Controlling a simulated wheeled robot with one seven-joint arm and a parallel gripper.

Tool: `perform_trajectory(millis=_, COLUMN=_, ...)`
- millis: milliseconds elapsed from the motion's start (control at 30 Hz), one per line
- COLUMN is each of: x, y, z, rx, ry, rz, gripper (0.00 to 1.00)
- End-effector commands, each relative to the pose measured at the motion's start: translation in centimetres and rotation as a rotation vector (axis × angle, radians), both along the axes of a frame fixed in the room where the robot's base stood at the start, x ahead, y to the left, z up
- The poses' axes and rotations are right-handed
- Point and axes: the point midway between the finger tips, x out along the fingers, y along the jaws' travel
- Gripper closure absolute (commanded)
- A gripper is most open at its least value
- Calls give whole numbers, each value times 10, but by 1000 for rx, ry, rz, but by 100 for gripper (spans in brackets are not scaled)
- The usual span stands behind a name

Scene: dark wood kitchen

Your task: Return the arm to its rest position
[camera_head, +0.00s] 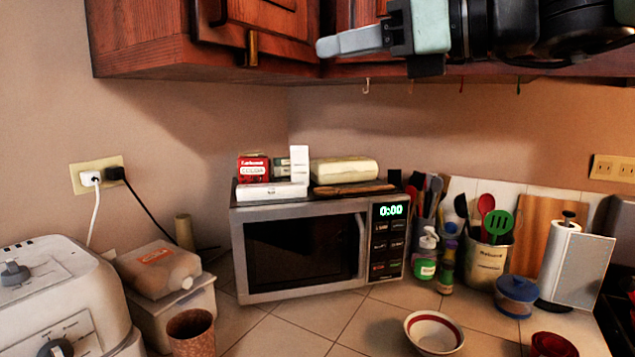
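My gripper (322,47) shows at the top of the head view, on the end of my arm, which reaches in from the upper right. It points left, in front of the dark wood upper cabinets (150,45). I see its fingers edge-on as one pale grey shape, so I cannot tell the gap between them. No object shows at the fingertips. The rest of my arm runs out of the picture at the right.
Below stands a closed microwave (300,255) with boxes on top. Utensil holders (487,262), a paper towel roll (562,262), a striped bowl (433,333) and a toaster (55,290) stand on the tiled counter. Open air lies between my arm and the counter.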

Motion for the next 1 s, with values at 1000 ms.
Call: perform_trajectory(millis=1000, x=-179, y=-88, z=-381, rx=-1283, ry=-1278, rz=1788, gripper=63)
